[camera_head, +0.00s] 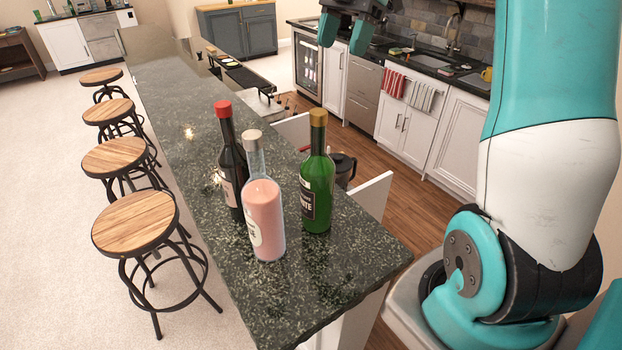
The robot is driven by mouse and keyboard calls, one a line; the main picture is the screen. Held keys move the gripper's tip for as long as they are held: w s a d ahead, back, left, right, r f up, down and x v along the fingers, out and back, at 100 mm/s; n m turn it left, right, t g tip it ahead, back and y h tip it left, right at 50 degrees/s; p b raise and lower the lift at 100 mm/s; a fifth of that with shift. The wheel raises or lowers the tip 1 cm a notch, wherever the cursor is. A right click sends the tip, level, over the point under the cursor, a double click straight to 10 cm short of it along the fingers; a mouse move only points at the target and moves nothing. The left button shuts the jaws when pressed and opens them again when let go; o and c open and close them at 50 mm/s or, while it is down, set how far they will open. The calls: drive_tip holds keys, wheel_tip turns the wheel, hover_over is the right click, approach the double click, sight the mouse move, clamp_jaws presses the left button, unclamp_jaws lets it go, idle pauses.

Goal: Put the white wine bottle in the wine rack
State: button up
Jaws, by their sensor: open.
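A green bottle with a gold cap (317,185) stands upright near the close end of the dark stone bar counter (310,290). Its dark label is partly readable, ending in "TE", and it looks like the white wine. A pink bottle with a pale cap (264,215) stands to its left and closer. A dark bottle with a red cap (230,165) stands behind the pink one, partly hidden by it. My gripper (347,33) is at the top edge, open and empty, pointing down, well above and apart from the bottles. I cannot make out a wine rack.
Several wooden stools (135,220) line the bar's left side. A coffee pot (343,168) sits lower, behind the green bottle. White cabinets (410,125) and a glass-door cooler (307,68) stand across the wooden floor. The counter's close end is clear.

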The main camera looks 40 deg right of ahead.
sight(323, 110)
drive_tip(key=b+x, duration=0.5)
drive_tip(key=x, duration=0.5)
drive_tip(key=shift+f, duration=0.35)
drive_tip(key=shift+w+d+x, duration=0.1)
drive_tip(key=shift+x, duration=1.2)
drive_tip(key=shift+w+d+x, duration=0.1)
drive_tip(key=shift+x, duration=1.25)
clamp_jaws()
